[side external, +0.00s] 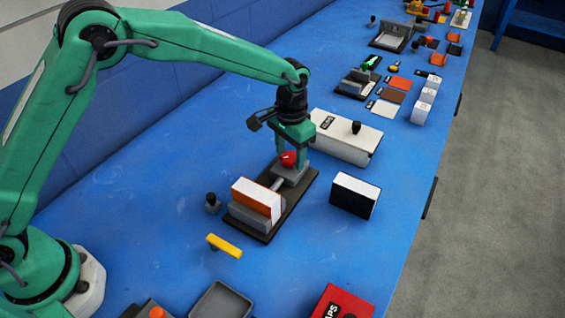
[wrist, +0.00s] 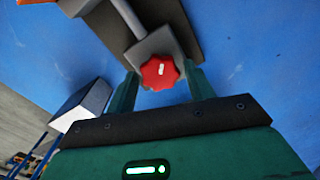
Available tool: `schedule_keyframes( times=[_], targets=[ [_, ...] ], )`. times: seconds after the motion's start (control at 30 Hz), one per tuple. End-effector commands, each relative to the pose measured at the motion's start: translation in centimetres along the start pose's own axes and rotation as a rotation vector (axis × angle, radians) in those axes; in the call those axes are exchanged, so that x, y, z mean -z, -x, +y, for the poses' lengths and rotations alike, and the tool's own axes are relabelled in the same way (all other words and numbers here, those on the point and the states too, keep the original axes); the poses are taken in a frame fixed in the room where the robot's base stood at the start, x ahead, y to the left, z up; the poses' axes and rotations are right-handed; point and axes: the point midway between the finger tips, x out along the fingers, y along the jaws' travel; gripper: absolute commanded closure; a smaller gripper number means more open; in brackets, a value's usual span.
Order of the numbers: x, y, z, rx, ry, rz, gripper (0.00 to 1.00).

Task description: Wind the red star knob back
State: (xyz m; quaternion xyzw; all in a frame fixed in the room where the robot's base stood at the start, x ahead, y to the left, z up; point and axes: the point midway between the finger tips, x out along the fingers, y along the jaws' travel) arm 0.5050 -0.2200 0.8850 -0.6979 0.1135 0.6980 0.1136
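The red star knob (side external: 288,158) sits at the rear end of a small vise, on a grey block. In the wrist view the knob (wrist: 161,73) shows a white mark on its face. My gripper (wrist: 161,80) is over the knob, one finger on each side, with a narrow gap on both sides; it looks open. In the side view my gripper (side external: 291,153) points down at the knob. A grey screw rod runs from the block to the jaws. An orange and white panel (side external: 257,197) stands upright at the grey front jaw (side external: 248,218); exact contact is unclear.
A long white box (side external: 345,139) with a black knob stands just behind right. A black and white block (side external: 354,196) is to the right. A yellow bar (side external: 224,246) and a small black-topped knob (side external: 211,202) are at left.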

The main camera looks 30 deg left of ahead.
Motion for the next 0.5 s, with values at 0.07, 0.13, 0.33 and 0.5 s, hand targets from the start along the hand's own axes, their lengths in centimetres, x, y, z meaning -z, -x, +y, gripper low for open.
schedule_keyframes(
  times=[0.07, 0.13, 0.33, 0.5],
  targets=[
    [0.00, 0.01, 0.00, 0.000, 0.000, 0.000, 0.63],
    [0.00, 0.02, 0.00, 0.000, 0.000, 0.000, 0.77],
    [0.00, 0.03, -0.01, 0.000, 0.005, 0.000, 0.78],
    [0.01, 0.05, -0.02, 0.000, 0.032, 0.000, 0.78]
  ],
)
